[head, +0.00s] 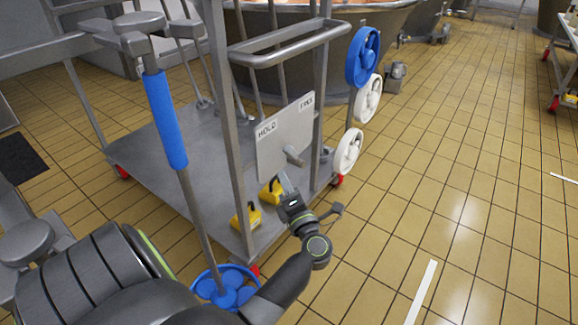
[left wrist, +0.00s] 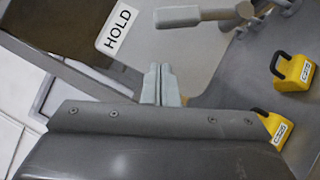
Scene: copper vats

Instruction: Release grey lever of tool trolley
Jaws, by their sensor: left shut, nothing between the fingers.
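The tool trolley (head: 180,160) stands ahead, with a pale plate (head: 280,135) on its near upright, marked HOLD at left and FREE at right. The short grey lever (head: 294,156) sits low on that plate. In the left wrist view the lever (left wrist: 190,16) lies near the top, its free end toward the HOLD label (left wrist: 118,29). My left gripper (head: 286,184) is shut and empty, just below the lever and apart from it. Its closed fingers also show in the left wrist view (left wrist: 163,84). My right gripper is not in view.
Yellow weights (head: 246,217) sit on the trolley deck near my gripper. Blue (head: 363,56) and white wheels (head: 348,152) hang at the trolley's right side. A blue-handled tool (head: 165,118) stands at the left. The tiled floor at right is mostly clear.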

